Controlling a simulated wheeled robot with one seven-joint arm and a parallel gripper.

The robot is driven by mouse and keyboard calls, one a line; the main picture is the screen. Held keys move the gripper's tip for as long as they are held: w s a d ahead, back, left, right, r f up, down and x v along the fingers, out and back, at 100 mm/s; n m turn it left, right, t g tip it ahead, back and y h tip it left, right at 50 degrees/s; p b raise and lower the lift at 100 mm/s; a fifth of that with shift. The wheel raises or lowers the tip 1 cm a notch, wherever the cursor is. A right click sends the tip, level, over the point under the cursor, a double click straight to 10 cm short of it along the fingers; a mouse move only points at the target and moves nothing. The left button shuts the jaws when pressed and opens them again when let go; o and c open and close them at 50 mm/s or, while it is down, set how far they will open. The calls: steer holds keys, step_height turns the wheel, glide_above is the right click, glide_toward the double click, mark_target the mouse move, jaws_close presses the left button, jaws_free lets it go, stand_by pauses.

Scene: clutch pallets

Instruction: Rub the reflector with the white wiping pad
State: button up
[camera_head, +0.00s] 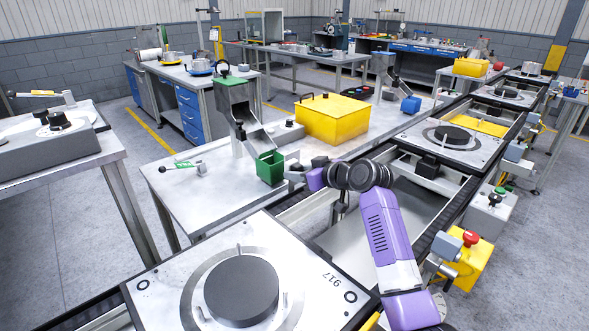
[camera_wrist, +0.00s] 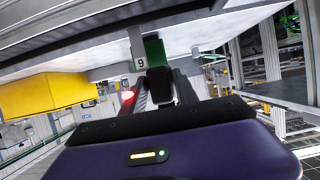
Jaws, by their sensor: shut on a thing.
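My gripper (camera_head: 297,172) is at the end of my purple arm, close to the right side of a green bin in the head view. In the wrist view my gripper (camera_wrist: 160,91) has a dark block (camera_wrist: 160,85) between its fingers and appears shut on it. I cannot tell whether the block belongs to the wiping pad; no white pad face shows. Behind it are a green surface (camera_wrist: 155,50) and a grey plate marked 9 (camera_wrist: 138,48).
The green bin (camera_head: 270,168) stands below a metal chute (camera_head: 240,115) on a grey table (camera_head: 200,208). A yellow box (camera_head: 332,118) is behind it. A pallet with a black disc (camera_head: 241,290) is at the front, another pallet (camera_head: 485,150) at the right. A red button (camera_head: 470,238) tops a yellow box.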

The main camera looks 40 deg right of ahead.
steer(key=shift+s+d+p, duration=0.1)
steer(key=shift+s+p, duration=0.45)
steer(key=shift+s, duration=1.55)
steer(key=shift+s, duration=0.1)
steer(key=shift+s+p, duration=0.4)
steer(key=shift+s, duration=1)
steer(key=shift+r, duration=0.1)
